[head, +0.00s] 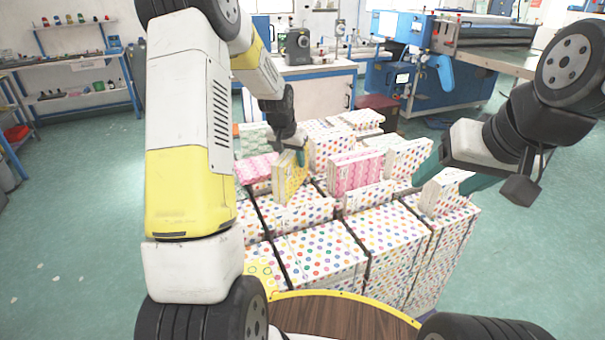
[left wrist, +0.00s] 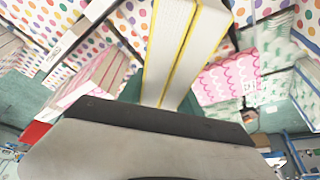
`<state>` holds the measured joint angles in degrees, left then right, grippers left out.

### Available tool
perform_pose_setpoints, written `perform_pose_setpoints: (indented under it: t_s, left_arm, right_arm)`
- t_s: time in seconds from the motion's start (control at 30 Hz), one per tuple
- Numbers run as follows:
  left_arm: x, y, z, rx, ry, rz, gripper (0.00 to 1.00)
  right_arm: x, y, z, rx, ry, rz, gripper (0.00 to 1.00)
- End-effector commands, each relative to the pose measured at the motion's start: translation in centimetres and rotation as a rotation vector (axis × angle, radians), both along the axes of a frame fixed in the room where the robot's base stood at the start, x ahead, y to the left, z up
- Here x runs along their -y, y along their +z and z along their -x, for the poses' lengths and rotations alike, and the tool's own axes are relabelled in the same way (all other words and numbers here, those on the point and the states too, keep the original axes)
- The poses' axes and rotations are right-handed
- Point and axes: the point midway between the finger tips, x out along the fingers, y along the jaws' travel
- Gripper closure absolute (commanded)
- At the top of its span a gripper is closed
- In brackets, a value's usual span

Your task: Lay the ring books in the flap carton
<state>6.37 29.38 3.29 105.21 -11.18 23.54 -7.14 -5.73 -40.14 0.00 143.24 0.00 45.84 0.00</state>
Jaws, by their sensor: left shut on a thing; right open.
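My left gripper (head: 290,147) is shut on a yellow ring book (head: 291,178), held upright among the dotted cartons. In the left wrist view the book shows as white page edges with yellow covers (left wrist: 183,45) between the teal fingers; a yellow line splits it, and I cannot tell if it is one book or two. A polka-dot flap carton (head: 320,250) stands in front, with several dotted flaps raised. Pink books (head: 356,172) stand to the right of the held book. A pink scalloped item (head: 257,168) lies to its left.
Dotted cartons fill the middle, with dark gaps between them. A brown round surface with a yellow rim (head: 340,318) is nearest me. A white-topped workbench (head: 310,85) and a blue machine (head: 420,65) stand behind. The green floor is clear at left and right.

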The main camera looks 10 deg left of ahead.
Motion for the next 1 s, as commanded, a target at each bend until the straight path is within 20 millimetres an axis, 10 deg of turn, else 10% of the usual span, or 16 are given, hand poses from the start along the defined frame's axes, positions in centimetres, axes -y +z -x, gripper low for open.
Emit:
perform_pose_setpoints:
  t_s: [0.6,0.97,1.0]
  left_arm:
    - [0.0,-6.7,-0.1,0.002,-0.001,0.000,1.00]
    - [0.0,-7.0,-0.1,0.004,-0.001,-0.001,1.00]
    - [0.0,-7.2,0.0,0.001,0.000,-0.001,0.55]
  right_arm:
    - [0.0,0.0,0.0,-0.001,0.000,0.000,0.34]
    - [0.0,0.0,0.0,0.000,0.000,0.000,0.34]
    - [0.0,0.0,0.0,0.000,0.000,0.000,0.34]
